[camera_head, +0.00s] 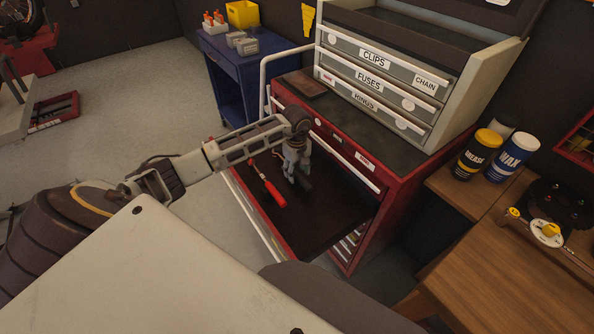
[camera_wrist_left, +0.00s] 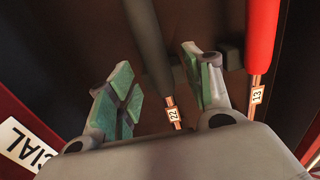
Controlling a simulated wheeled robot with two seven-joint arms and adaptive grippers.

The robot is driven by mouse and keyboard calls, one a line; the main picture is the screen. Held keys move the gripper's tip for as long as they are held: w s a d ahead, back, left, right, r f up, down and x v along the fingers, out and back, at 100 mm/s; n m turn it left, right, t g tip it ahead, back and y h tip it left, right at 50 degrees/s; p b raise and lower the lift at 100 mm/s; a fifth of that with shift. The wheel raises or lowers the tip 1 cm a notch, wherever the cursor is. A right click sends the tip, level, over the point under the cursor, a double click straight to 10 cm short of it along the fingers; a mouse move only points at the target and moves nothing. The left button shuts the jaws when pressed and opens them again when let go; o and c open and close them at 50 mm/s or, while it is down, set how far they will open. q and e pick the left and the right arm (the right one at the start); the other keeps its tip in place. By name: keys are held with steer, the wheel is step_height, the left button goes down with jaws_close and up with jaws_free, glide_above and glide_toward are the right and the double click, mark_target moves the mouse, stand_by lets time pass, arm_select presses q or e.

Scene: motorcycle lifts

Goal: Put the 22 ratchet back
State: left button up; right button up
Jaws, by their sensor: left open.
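The 22 ratchet (camera_wrist_left: 150,45) shows in the left wrist view as a dark grey handle with a small tag reading 22. It lies in the open drawer (camera_head: 320,225) of the red cabinet. My left gripper (camera_head: 296,178) is over the drawer, pointing down. In the left wrist view its green-padded fingers (camera_wrist_left: 160,75) are apart, with the dark handle seen between them; I cannot tell whether they touch it. In the head view the gripper partly hides the dark handle (camera_head: 306,184). My right gripper is out of view.
A red-handled tool tagged 13 (camera_wrist_left: 262,40) lies beside the ratchet in the drawer, also in the head view (camera_head: 268,188). A grey drawer chest (camera_head: 385,85) stands on the red cabinet. The drawer's front part is clear. A wooden bench (camera_head: 500,255) is at right.

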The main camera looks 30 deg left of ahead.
arm_select(q)
step_height(320, 180, up, 12)
stand_by(0.9)
steer(key=shift+r, duration=0.1)
stand_by(0.8)
step_height(320, 180, up, 9)
steer(key=p, duration=0.9)
